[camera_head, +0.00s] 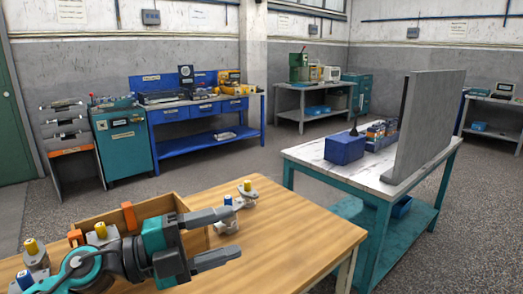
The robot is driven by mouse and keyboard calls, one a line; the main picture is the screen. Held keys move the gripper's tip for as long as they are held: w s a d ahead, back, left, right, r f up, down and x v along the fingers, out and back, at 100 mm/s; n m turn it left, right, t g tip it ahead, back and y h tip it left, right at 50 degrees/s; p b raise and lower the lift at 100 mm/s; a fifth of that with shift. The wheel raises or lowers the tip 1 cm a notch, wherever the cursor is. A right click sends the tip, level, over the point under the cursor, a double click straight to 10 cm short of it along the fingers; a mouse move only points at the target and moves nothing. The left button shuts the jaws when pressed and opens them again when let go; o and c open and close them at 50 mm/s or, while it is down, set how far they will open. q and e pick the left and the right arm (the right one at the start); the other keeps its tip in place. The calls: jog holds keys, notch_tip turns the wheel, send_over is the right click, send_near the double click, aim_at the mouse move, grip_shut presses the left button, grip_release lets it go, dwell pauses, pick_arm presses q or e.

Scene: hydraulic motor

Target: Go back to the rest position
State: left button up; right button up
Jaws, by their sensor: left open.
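My left gripper (237,231) reaches in from the lower left over the wooden table (300,225). Its two dark fingers are spread apart, pointing right, with nothing visible between them. A grey motor part with a blue top (226,216) stands just beyond the fingers, partly hidden by the upper one. Another with a yellow top (246,194) stands behind it. More yellow-topped grey parts show at the left, one beside the arm (101,236) and one at the table's left edge (35,257). My right gripper is out of view.
A wooden box (165,205) stands behind my left gripper, partly hidden by it. The table's right part is bare. A white-topped teal bench (330,160) with a blue bin (343,149) and an upright grey panel (425,120) stands to the right. Workbenches line the back wall.

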pick_arm(q)
jog(key=w+a+n+t+y, duration=0.2)
jog(key=a+n+t+y, duration=0.6)
jog(key=n+t, duration=0.7)
jog(key=s+a+f+n+g+y, duration=0.3)
jog(key=a+f+n+g+y, duration=0.3)
jog(key=f+n+y, duration=0.45)
jog(key=s+f+n+g+h, duration=0.1)
jog(key=s+f+g, duration=0.55)
jog(key=s, duration=0.35)
jog(key=s+f+n+g, duration=0.1)
jog(key=s+f+g, duration=0.6)
jog(key=s, duration=0.4)
jog(key=w+d+f+t+h+p, duration=0.2)
jog(key=w+d+f+t, duration=0.1)
jog(key=w+f+t, duration=0.4)
jog(key=shift+w+d+f+m+t, duration=0.15)
jog(key=shift+w+f+m+t, duration=0.25)
jog(key=shift+f+t, duration=0.2)
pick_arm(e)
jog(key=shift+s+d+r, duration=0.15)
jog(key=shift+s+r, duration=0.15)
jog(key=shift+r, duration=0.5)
